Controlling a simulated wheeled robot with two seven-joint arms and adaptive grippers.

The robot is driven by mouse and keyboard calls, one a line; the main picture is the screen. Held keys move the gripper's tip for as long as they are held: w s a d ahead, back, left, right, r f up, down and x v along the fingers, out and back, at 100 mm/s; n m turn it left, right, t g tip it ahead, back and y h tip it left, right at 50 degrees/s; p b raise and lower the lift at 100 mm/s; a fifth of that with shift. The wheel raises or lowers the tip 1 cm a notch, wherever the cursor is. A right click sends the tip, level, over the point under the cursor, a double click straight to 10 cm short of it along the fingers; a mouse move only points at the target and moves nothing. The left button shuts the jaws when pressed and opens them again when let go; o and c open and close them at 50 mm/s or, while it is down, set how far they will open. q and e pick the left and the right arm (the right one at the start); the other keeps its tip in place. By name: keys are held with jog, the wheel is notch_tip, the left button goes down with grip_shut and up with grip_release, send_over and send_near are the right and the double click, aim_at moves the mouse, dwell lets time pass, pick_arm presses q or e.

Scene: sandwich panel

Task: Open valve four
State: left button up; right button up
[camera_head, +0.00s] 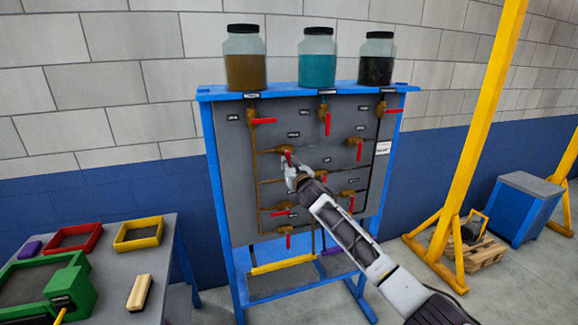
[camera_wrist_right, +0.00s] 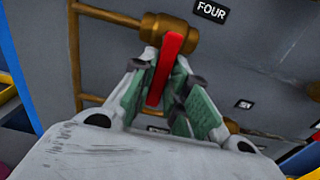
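Valve four is a brass valve (camera_wrist_right: 170,32) with a red lever handle (camera_wrist_right: 166,68), just left of the FOUR label (camera_wrist_right: 211,11) in the right wrist view. In the head view its red handle (camera_head: 288,156) shows at the middle of the grey panel (camera_head: 235,205). My right gripper (camera_head: 290,168) is at this valve. In the right wrist view its two fingers (camera_wrist_right: 166,75) stand on either side of the red handle, tips closed in against it. The handle points down toward the palm, slightly tilted. My left gripper is not in view.
Other red-handled valves surround it, such as one above right (camera_head: 326,122) and one below left (camera_head: 281,211). Three jars, including a teal one (camera_head: 317,62), stand on the blue frame's top. A table (camera_head: 150,262) with trays stands left. A yellow post (camera_head: 478,120) stands right.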

grip_shut()
jog(key=shift+s+a+m, duration=0.1)
jog(key=shift+a+m, duration=0.1)
jog(key=shift+m, duration=0.4)
jog(key=shift+s+a+r+m+p, duration=0.1)
jog(key=shift+a+m+p, duration=0.2)
jog(key=shift+m, duration=0.65)
jog(key=shift+s+a+r+m+p, duration=0.1)
jog(key=shift+a+m+p, duration=0.2)
jog(key=shift+m, duration=0.6)
jog(key=shift+s+a+r+m+p, duration=0.1)
jog(key=shift+a+m+p, duration=0.2)
jog(key=shift+m, duration=0.65)
jog(key=shift+d, duration=0.1)
jog(key=o, duration=0.6)
grip_release()
